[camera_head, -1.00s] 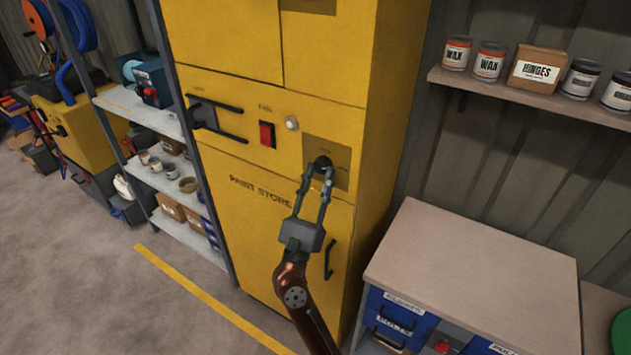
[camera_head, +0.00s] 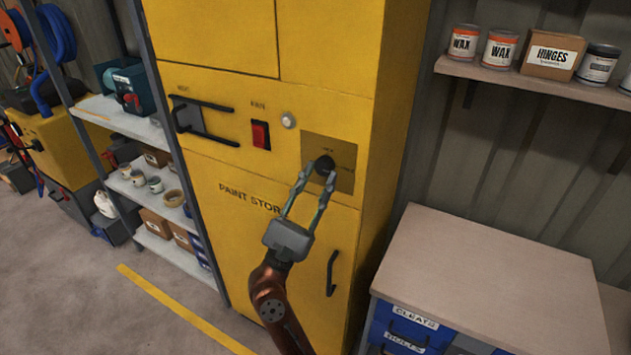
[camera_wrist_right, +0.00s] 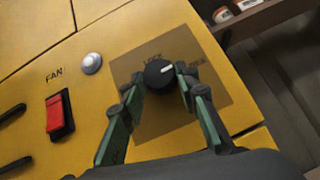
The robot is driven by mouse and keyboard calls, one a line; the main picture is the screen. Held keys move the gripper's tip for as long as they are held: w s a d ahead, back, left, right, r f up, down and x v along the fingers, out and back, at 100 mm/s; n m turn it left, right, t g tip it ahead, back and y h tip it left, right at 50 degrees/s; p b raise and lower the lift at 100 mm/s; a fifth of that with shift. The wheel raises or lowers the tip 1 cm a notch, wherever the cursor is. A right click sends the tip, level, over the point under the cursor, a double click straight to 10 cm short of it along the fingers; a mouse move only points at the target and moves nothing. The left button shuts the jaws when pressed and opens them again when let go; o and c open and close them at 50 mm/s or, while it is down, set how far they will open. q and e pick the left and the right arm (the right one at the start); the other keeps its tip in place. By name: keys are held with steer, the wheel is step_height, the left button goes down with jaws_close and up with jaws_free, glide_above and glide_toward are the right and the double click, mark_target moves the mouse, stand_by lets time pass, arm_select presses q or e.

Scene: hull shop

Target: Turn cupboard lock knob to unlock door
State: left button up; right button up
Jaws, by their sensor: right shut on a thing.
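The black round lock knob (camera_head: 325,164) sits on a brownish square plate (camera_head: 344,177) on the yellow paint-store cupboard (camera_head: 230,175). In the right wrist view the knob (camera_wrist_right: 158,73) has a white mark pointing right and slightly up, toward the right-hand label; the LOCK label is above it. My right gripper (camera_head: 317,171) reaches up from below, with its green fingers on either side of the knob, shut on it. The lower door (camera_head: 235,225) looks closed, with a dark handle (camera_head: 332,273) at its right. My left gripper is not in view.
A red FAN switch (camera_head: 261,134), a white button (camera_head: 288,120) and a black handle (camera_head: 205,120) are left of the plate. A workbench (camera_head: 490,275) stands at right under a shelf (camera_head: 530,85) of cans. Shelving (camera_head: 150,180) stands at left.

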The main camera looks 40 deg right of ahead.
stand_by(0.4)
steer(key=o, duration=1.1)
steer(key=shift+g, duration=0.3)
steer(key=v, duration=1.2)
